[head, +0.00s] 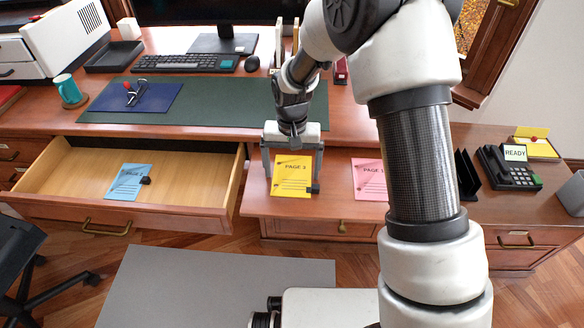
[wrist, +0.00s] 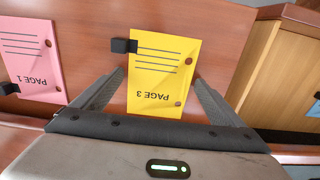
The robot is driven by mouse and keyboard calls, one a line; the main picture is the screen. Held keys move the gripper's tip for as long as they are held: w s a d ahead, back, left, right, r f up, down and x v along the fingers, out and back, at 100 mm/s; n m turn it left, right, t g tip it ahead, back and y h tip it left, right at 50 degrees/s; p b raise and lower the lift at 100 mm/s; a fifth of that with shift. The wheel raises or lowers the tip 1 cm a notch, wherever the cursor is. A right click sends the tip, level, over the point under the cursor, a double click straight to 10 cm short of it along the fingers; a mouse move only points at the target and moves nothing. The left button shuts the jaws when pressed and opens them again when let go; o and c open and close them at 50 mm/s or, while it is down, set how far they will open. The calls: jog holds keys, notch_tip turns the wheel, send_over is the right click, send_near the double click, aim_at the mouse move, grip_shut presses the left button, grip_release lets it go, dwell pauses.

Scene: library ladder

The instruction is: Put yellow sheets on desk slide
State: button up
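A yellow sheet marked PAGE 3 (head: 291,176) lies flat on the reddish-brown desk slide (head: 335,206) at the desk's front. It has a small black clip at one corner and also shows in the wrist view (wrist: 158,88). My gripper (head: 292,160) is low over this sheet, its fingers spread on either side of it. In the wrist view my gripper (wrist: 158,75) is open, with the sheet between the fingertips. I cannot tell whether the fingers touch the sheet's edges. No other yellow sheet is clearly seen.
A pink PAGE 1 sheet (head: 369,179) lies to the right on the slide. An open drawer (head: 75,178) at left holds a blue sheet (head: 129,182). A black phone (head: 509,170) and a black rack (head: 466,176) stand at right. A keyboard (head: 186,63) is behind.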

jog(key=shift+o, duration=0.5)
notch_tip(320, 180, up, 11)
jog(key=p, duration=0.3)
notch_tip(320, 180, up, 10)
jog(key=t, duration=0.1)
send_over(292, 176)
jog(key=s+d, duration=0.4)
jog(key=d, duration=0.1)
jog(key=s+d+r+t, duration=0.2)
jog(key=s+d+r, duration=0.2)
jog(key=s, duration=0.5)
jog(key=s+d+r+t, duration=0.2)
jog(key=s+d+r, duration=0.3)
jog(key=s, duration=0.4)
jog(key=shift+s+d+r+t, duration=0.25)
jog(key=shift+s+d+t, duration=0.05)
jog(key=shift+d, duration=0.6)
